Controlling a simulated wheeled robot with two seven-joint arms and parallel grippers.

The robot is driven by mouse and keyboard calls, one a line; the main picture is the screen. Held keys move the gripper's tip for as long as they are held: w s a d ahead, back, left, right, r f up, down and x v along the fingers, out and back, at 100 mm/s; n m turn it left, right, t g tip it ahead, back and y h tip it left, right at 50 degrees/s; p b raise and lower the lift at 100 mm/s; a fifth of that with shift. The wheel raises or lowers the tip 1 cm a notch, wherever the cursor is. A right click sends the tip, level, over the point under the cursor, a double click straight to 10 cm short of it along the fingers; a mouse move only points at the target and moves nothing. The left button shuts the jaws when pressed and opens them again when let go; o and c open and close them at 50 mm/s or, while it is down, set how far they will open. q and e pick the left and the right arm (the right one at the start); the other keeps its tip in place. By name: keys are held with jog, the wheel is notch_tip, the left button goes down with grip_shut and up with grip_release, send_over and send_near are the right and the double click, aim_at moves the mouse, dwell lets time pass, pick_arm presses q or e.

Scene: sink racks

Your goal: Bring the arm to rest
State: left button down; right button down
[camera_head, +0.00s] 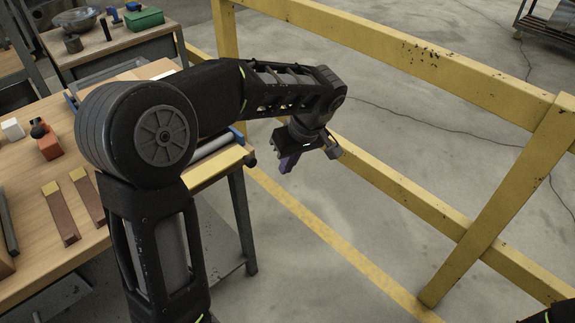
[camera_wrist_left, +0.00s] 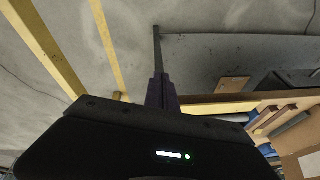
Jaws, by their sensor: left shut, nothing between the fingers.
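My left arm reaches up from the bottom left of the head view, bends at a large round joint and stretches right past the workbench. My left gripper (camera_head: 287,168) hangs at its end, pointing down over the open floor between the bench corner and the yellow railing. It is shut and empty. In the left wrist view the closed fingers (camera_wrist_left: 162,90) show as one dark shape against the floor. My right gripper is not seen; only a dark bit of my body shows at the bottom right corner of the head view.
A wooden workbench (camera_head: 35,215) with blocks and tools stands at left, close to my arm. A yellow railing (camera_head: 395,65) runs behind and right of the gripper. A second bench with a green box (camera_head: 144,19) is at upper left. Grey floor (camera_head: 300,270) is clear below.

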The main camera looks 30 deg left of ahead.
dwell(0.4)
pick_arm(q)
jog(key=w+d+f+m+t+h, duration=0.3)
jog(key=w+d+f+m+h, duration=0.15)
jog(key=d+m, duration=0.4)
jog(key=s+d+f+m+h+p, duration=0.1)
jog(key=d+f+m+h, duration=0.1)
jog(key=d+f, duration=0.8)
jog(key=s+d+f+g+p, duration=0.1)
jog(key=s+f, duration=0.4)
jog(key=s, duration=0.3)
jog(key=s+d+f+g+h+p, duration=0.1)
jog(key=s+d+f, duration=0.1)
jog(key=s+f, duration=0.3)
jog(key=s+d+f+g+p, duration=0.1)
jog(key=s+f, duration=0.4)
jog(key=s, duration=0.6)
jog(key=shift+s+d+p, duration=0.25)
jog(key=shift+d+p, duration=0.15)
jog(key=shift+f+n+h, duration=0.1)
jog(key=shift+n+h, duration=0.15)
